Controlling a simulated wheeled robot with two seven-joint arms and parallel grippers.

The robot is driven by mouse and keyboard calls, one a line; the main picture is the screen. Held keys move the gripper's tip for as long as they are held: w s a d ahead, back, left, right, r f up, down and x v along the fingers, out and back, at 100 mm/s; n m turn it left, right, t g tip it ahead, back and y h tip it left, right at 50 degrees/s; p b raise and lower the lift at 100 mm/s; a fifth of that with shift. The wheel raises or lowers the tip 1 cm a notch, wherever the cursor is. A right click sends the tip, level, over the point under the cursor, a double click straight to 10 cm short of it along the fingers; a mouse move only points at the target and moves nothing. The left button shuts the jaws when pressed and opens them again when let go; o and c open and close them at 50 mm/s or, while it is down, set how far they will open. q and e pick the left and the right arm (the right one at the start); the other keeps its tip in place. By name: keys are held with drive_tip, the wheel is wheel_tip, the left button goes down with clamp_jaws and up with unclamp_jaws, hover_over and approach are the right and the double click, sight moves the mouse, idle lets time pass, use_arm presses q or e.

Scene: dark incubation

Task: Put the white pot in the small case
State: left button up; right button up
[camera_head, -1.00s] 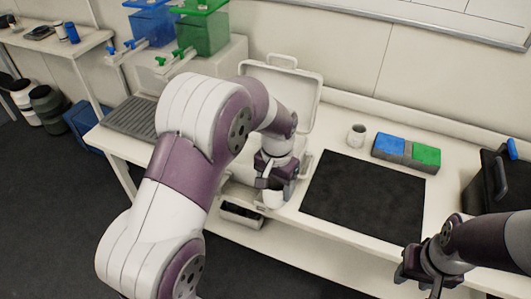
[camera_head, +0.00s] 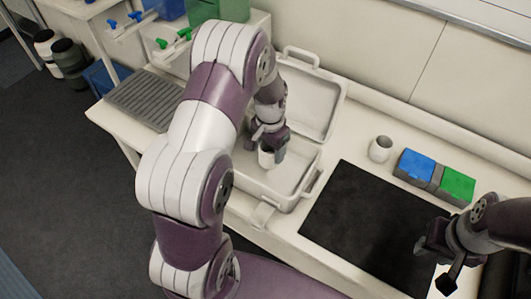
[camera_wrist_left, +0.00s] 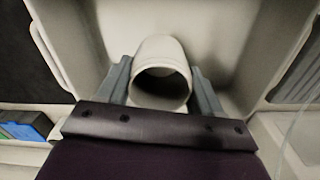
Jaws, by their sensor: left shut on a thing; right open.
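The white pot (camera_head: 266,158) is held in my left gripper (camera_head: 268,146), over the open base of the small case (camera_head: 287,200). In the left wrist view the pot (camera_wrist_left: 161,75) sits between the two grey fingers of the gripper (camera_wrist_left: 160,82), its round opening facing the camera. The pale case interior (camera_wrist_left: 225,35) surrounds it there. I cannot tell whether the pot touches the case floor. The case lid (camera_head: 312,100) stands open at the back. My right gripper (camera_head: 437,262) is open and empty near the front right of the black mat.
A black mat (camera_head: 365,225) lies right of the case. A second whitish cup (camera_head: 380,149) stands behind the mat. A blue block (camera_head: 415,166) and a green block (camera_head: 457,186) sit in a tray beside it. A grey ribbed rack (camera_head: 145,98) lies at the left.

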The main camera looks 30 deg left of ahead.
sight(265, 156)
use_arm(q)
drive_tip(key=shift+w+a+f, duration=0.3)
drive_tip(key=shift+a+f, duration=0.5)
drive_tip(key=shift+f, duration=0.1)
drive_tip(key=f, duration=0.2)
drive_tip(key=f+p, duration=0.1)
drive_tip(key=shift+s+f, duration=0.1)
drive_tip(key=shift+s, duration=0.15)
drive_tip(key=shift+w+f, duration=0.1)
use_arm(e)
drive_tip(key=shift+w+r, duration=0.2)
drive_tip(key=shift+r, duration=0.2)
use_arm(q)
drive_tip(key=o, duration=1.1)
drive_tip(key=shift+r, duration=0.25)
wheel_tip(265, 156, up, 12)
drive_tip(key=b, duration=0.2)
drive_tip(key=s+d+r+n, duration=0.1)
drive_tip(key=s+d, duration=0.3)
drive_tip(key=s, duration=0.2)
drive_tip(key=s+d+r+n+t, duration=0.1)
drive_tip(key=s+d, duration=0.3)
drive_tip(key=s, duration=0.3)
drive_tip(key=shift+s+d+r+n, duration=0.15)
drive_tip(key=shift+s+n, duration=0.1)
drive_tip(key=shift+n, duration=0.05)
use_arm(e)
drive_tip(key=shift+f, duration=0.75)
